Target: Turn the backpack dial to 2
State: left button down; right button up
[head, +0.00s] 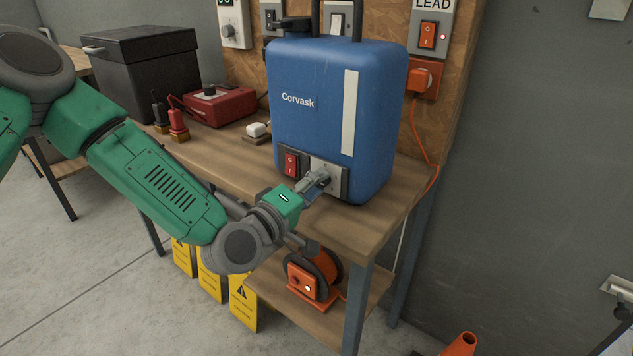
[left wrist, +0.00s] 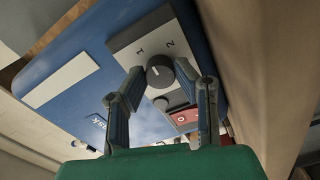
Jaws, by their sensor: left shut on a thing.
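The blue backpack (head: 315,75), labelled Corvask, stands upright on the wooden bench. Its grey control plate (head: 338,182) is low on the front, and the dial (left wrist: 160,70) shows in the left wrist view as a dark round knob with the marks 1 and 2 beside it. I cannot tell for certain which mark its pointer faces. My left gripper (head: 322,178) is at the plate and hides the dial in the head view. In the left wrist view its two fingers (left wrist: 160,78) close on the dial from both sides. My right gripper is not in view.
A red rocker switch (head: 290,163) sits left of the plate. The bench (head: 375,215) also bears a red box (head: 222,106) with clamps and a black case (head: 140,70). An orange reel (head: 312,275) is on the lower shelf. An orange cord hangs at the right.

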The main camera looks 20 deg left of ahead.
pick_arm(q)
jog(key=m, duration=0.4)
jog(key=shift+s+f+m+p, duration=0.1)
jog(key=shift+f+m+p, duration=0.2)
jog(key=shift+p, duration=0.1)
jog(key=shift+f+m+p, duration=0.2)
jog(key=shift+m+p, duration=0.15)
jog(key=shift+m, duration=2.15)
jog(key=c, duration=1.3)
grip_release()
jog(key=shift+o, duration=0.2)
jog(key=shift+a+r, duration=0.1)
jog(key=shift+r, duration=0.1)
jog(key=shift+s+a, duration=0.1)
jog(key=shift+s, duration=0.2)
jog(key=v, duration=1.1)
